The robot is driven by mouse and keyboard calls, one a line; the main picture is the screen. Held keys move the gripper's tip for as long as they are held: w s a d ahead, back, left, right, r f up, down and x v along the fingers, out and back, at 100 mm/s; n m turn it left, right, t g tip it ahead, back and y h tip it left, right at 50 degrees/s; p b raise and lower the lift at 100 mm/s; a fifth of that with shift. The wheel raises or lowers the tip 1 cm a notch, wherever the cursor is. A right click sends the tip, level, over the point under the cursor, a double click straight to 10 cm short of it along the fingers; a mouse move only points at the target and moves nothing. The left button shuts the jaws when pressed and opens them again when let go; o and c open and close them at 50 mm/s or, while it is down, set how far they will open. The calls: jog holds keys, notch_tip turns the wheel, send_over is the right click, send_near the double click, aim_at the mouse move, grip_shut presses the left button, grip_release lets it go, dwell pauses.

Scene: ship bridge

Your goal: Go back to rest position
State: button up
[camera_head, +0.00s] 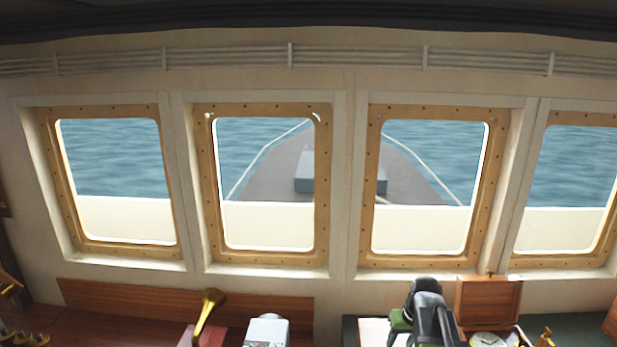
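A black jointed form that looks like my arm with my gripper (427,292) rises at the bottom edge, right of centre. Its fingers cannot be made out, so I cannot tell if they are open or shut. No held object can be seen. It stands in front of a green item (400,320), partly hiding it. The lower part of the arm is cut off by the picture edge.
An open wooden box (489,298) with a white-faced dial (488,340) is just right of the arm. A brass lever (209,313) and a grey box (267,330) stand to the left. Brass fittings (545,338) are at the right. Windows line the wall behind.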

jog(key=s+a+g+h, duration=0.1)
jog(key=s+a, duration=0.7)
jog(key=a, duration=0.3)
notch_tip(320, 180, down, 25)
jog(key=s+g+b, duration=0.1)
jog(key=b, duration=2.3)
jog(key=shift+s, duration=0.4)
jog(key=shift+r, duration=0.1)
